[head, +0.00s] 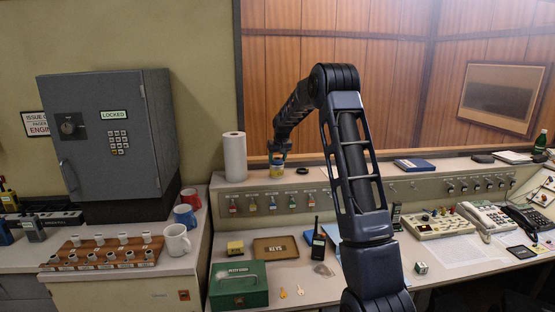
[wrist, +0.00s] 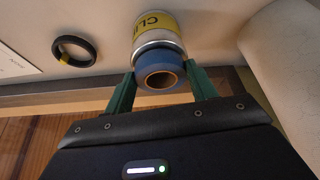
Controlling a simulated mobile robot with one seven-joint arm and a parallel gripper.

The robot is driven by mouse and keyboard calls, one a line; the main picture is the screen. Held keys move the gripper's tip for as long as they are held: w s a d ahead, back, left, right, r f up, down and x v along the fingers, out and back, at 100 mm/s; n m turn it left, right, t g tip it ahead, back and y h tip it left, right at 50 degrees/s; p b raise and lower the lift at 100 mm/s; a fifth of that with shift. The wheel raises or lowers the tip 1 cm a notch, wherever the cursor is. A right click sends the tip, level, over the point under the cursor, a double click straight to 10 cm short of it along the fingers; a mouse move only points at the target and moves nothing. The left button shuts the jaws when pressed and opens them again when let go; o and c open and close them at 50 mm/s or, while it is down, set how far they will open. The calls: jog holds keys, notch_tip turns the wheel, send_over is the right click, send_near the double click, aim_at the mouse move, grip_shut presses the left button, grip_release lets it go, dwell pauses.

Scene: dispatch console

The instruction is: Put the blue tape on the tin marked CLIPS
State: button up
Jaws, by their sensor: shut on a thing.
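My gripper (wrist: 160,74) is shut on the blue tape (wrist: 158,57), a roll with a brown core, its green fingers on either side of it. The tin (wrist: 167,24) has a yellow label reading "CLI", the rest turned out of sight. The tape is lined up over the tin's silver top; I cannot tell whether they touch. In the head view my gripper (head: 278,157) points down at the tin (head: 277,171) on the console's upper shelf, and the tape is mostly hidden by the fingers.
A black tape ring (wrist: 75,50) lies beside the tin, also visible in the head view (head: 302,171). A paper towel roll (head: 234,157) stands to the left. A blue book (head: 414,165) lies further right on the shelf. Switches line the panel below.

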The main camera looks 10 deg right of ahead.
jog(key=shift+f, duration=0.15)
jog(key=o, duration=1)
